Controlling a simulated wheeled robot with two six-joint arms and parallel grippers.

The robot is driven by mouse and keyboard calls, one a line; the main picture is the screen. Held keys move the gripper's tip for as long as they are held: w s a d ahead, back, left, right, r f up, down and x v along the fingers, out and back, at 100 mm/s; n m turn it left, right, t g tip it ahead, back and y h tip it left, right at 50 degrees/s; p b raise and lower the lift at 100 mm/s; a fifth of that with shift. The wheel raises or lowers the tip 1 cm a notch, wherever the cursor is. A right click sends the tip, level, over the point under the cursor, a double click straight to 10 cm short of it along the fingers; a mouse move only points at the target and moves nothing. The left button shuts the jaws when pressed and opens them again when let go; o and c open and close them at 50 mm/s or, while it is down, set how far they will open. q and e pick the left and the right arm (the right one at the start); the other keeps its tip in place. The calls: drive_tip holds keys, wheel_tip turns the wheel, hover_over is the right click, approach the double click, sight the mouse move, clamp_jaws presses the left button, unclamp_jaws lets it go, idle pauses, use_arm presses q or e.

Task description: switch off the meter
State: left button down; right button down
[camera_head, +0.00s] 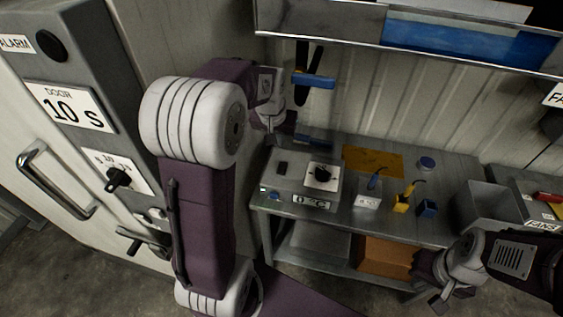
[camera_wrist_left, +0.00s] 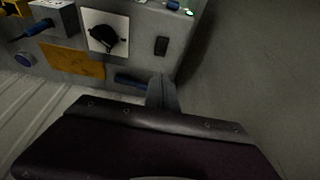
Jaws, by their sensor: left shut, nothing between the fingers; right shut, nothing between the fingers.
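The meter (camera_head: 300,183) is a grey box at the left end of the bench, with a black dial on a white plate, a "0 °C" label and a lit green lamp (camera_head: 263,188). A small black rocker switch (camera_head: 282,168) lies on its top, left of the dial. In the left wrist view the switch (camera_wrist_left: 161,46), dial (camera_wrist_left: 105,35) and lit lamp (camera_wrist_left: 189,12) show upside down. My left gripper (camera_wrist_left: 162,80) is shut and empty, near the switch on its wall side; contact cannot be told. My right gripper (camera_head: 438,302) is shut and empty, low in front of the bench.
On the bench (camera_head: 450,188) are a yellow sheet (camera_head: 373,161), blue and yellow tools in holders, and a blue round lid (camera_head: 427,163). A grey bin (camera_head: 487,208) stands right. A shelf (camera_head: 400,40) hangs above. A door panel with knobs (camera_head: 117,178) stands left.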

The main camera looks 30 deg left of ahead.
sight(282, 165)
use_arm(q)
drive_tip(key=x, duration=1.4)
drive_tip(key=shift+s+f, duration=0.15)
drive_tip(key=shift+s, duration=0.25)
drive_tip(key=shift+d, duration=0.1)
drive_tip(key=shift+r+p, duration=0.2)
drive_tip(key=shift+p, duration=0.35)
drive_tip(key=shift+f, duration=0.2)
drive_tip(key=shift+w+f, duration=0.1)
drive_tip(key=shift+f, duration=0.1)
drive_tip(key=shift+g, duration=0.3)
drive_tip(key=shift+s+d, duration=0.2)
drive_tip(key=shift+s, duration=0.7)
